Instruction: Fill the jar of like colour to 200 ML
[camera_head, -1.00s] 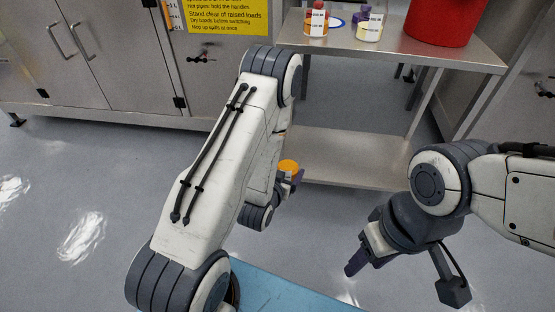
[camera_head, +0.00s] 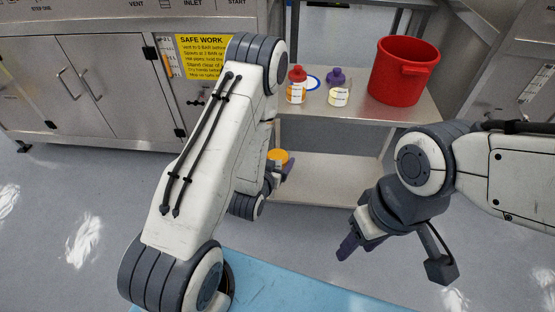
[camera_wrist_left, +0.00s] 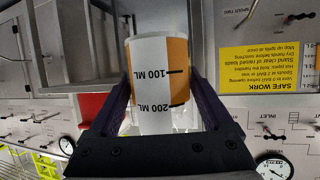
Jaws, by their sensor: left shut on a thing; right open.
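My left gripper (camera_head: 284,172) is shut on a jar with orange contents (camera_head: 277,157), in front of the trolley. In the left wrist view that jar (camera_wrist_left: 158,85) sits between the dark fingers, its white label marked 100 ML and 200 ML. This view is upside down; the orange reaches close to the 200 ML mark, with clear wall beyond. My right gripper (camera_head: 345,250) is open and empty.
A red bucket (camera_head: 402,75) stands at the trolley's right. A blue-rimmed round item (camera_head: 312,83) lies behind the containers. The lower shelf (camera_head: 325,180) looks bare. Steel cabinets (camera_head: 90,85) with a yellow safety sign (camera_head: 203,57) stand at the left.

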